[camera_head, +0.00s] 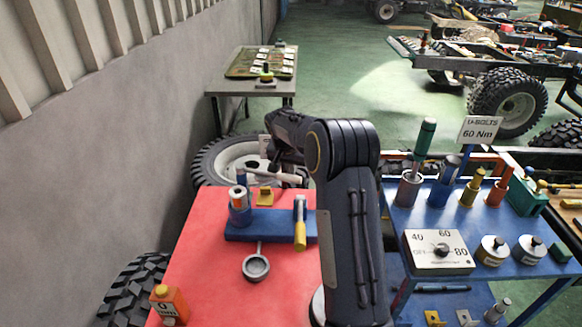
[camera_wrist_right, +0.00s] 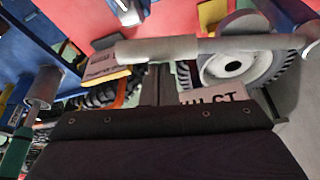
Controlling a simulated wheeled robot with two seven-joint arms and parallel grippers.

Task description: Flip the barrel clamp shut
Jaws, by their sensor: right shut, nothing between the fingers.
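On the red table (camera_head: 210,275), a blue base (camera_head: 270,224) carries an upright blue holder (camera_head: 239,215) with an orange-and-white cylinder (camera_head: 238,196) in it. On the base's right end is a light grey lever with a yellow grip (camera_head: 300,236), the grip pointing toward the front edge. A grey ring with a thin stem (camera_head: 256,267) lies in front of the base. I cannot tell which of these parts is the clamp's moving piece. My right gripper (camera_head: 262,175) is shut and empty, above and behind the base. My left gripper is out of view.
A yellow bracket (camera_head: 265,196) sits behind the base. An orange bottle (camera_head: 168,304) stands at the table's front left. The blue cart (camera_head: 405,222) at right holds several tools and a dial box (camera_head: 438,251). A tyre (camera_head: 213,160) stands behind the table.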

